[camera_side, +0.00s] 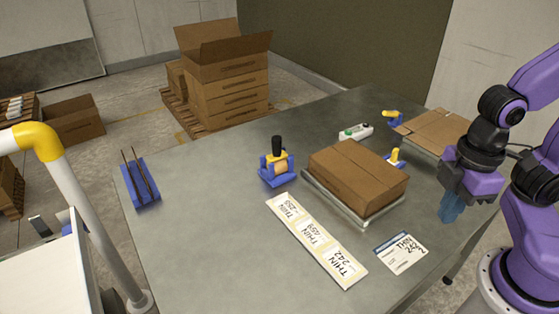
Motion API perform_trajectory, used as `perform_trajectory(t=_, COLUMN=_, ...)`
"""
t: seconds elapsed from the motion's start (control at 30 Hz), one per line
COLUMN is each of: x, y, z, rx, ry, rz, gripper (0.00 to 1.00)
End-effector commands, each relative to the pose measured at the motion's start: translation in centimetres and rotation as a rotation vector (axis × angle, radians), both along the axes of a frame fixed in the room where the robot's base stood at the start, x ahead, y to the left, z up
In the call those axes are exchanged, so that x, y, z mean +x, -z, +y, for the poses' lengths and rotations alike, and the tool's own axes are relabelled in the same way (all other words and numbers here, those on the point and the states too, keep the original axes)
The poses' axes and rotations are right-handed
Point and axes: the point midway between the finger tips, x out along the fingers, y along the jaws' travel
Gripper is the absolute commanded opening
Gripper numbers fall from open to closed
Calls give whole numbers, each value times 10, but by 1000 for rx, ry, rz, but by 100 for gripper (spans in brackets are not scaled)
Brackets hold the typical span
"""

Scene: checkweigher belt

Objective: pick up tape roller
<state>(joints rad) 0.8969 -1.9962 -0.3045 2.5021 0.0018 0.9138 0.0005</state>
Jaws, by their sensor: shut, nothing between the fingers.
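The tape roller (277,163) stands on the metal table left of the middle, with a blue base, a yellowish roll and a black upright handle. My gripper (451,208) hangs at the right side of the table, pointing down with blue fingers shut and empty. It is well to the right of the tape roller, with the cardboard box (357,177) between them. The box rests on a metal weighing plate (343,212). Nothing hides the tape roller.
A label strip (315,240) lies in front of the box, with a loose card (401,253) beside it. A blue holder with two rods (141,185) is at the left. Behind the box are a green-buttoned device (355,131), small blue-yellow items (390,118) and flat cardboard (432,131). The front-left table is clear.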

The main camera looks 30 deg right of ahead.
Motion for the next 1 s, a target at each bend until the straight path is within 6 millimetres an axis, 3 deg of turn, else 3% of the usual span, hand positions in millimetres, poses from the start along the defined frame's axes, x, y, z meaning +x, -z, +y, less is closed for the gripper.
perform_trajectory(t=0.4, x=0, y=0, z=0, rx=0, ry=0, rz=0, gripper=0)
perform_trajectory(t=0.43, x=0, y=0, z=0, rx=0, ry=0, rz=0, gripper=3)
perform_trajectory(t=0.47, x=0, y=0, z=0, rx=0, ry=0, rz=0, gripper=13)
perform_trajectory(t=0.6, x=0, y=0, z=0, rx=0, ry=0, rz=0, gripper=59)
perform_trajectory(t=0.9, x=1, y=0, z=1, rx=0, ry=-3, rz=0, gripper=61)
perform_trajectory(t=1.0, x=9, y=-2, z=6, rx=2, ry=-37, rz=-9, gripper=61)
